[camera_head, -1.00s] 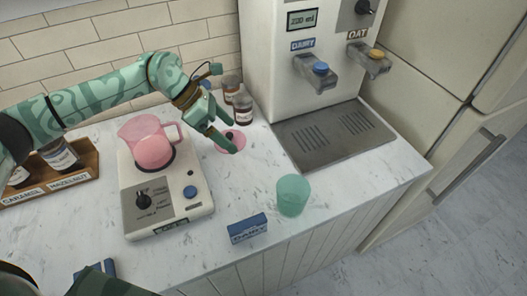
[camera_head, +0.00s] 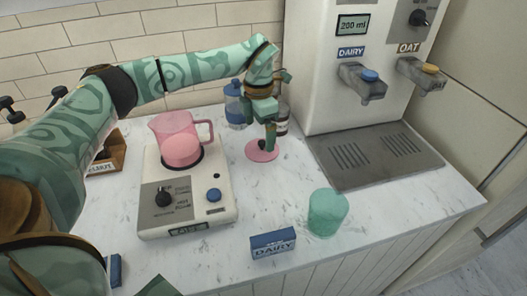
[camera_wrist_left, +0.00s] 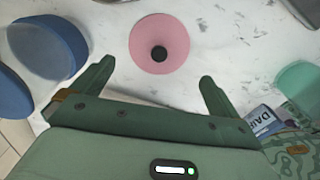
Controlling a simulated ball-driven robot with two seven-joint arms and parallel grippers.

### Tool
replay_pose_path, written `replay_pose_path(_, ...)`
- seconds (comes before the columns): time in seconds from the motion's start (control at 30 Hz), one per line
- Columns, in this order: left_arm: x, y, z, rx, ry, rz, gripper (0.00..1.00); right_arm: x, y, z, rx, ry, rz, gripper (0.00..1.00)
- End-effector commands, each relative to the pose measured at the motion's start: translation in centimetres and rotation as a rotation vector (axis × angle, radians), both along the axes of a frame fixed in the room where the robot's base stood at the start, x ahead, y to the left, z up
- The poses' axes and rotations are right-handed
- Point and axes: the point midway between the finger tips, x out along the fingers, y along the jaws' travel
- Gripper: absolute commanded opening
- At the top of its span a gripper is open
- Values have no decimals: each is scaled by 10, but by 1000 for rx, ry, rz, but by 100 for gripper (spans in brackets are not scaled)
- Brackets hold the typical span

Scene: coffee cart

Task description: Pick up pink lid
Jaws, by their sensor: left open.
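My right gripper is not identifiable in these views.
A pink pitcher (camera_head: 178,140) stands on the scale (camera_head: 185,207) left of the lid. Bottles (camera_head: 235,106) stand close behind my gripper. The milk dispenser (camera_head: 340,80) and its drip tray (camera_head: 370,158) are right. A green cup (camera_head: 327,212) and a DAIRY sign (camera_head: 273,243) are in front.

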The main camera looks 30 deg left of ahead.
Motion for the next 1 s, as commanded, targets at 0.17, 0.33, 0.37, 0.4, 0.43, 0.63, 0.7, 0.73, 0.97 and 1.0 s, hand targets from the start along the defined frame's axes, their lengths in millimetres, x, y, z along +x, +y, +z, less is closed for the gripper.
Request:
replay_pose_path(0.17, 4, -1, -14, 0, 1, -1, 100, -5, -2, -6, -2, 9, 1, 36)
replay_pose_path(0.33, 11, -3, -44, -2, 5, 0, 100, -12, -2, -19, -3, 23, 0, 36)
replay_pose_path(0.37, 11, -3, -48, -1, 4, -1, 100, -12, -2, -21, -3, 25, 0, 36)
replay_pose_path(0.4, 11, -2, -53, 0, 4, -1, 100, -13, -2, -22, -3, 27, 0, 36)
replay_pose_path(0.43, 11, -2, -55, -1, 3, -1, 100, -13, -2, -22, -3, 27, 0, 36)
replay_pose_path(0.63, 11, -2, -54, 0, 0, -1, 100, -13, -2, -21, -2, 26, 0, 36)
replay_pose_path(0.7, 11, -2, -54, 0, 0, -1, 86, -12, -2, -21, -2, 26, 0, 36)
replay_pose_path(0.73, 11, -2, -54, 0, 0, -1, 78, -12, -2, -21, -2, 26, 0, 36)
replay_pose_path(0.97, 11, -2, -54, 0, -1, -1, 65, -12, -1, -21, -2, 26, 0, 36)
replay_pose_path(1.0, 11, -2, -54, 0, 0, -1, 65, -12, -1, -21, -2, 26, 0, 36)
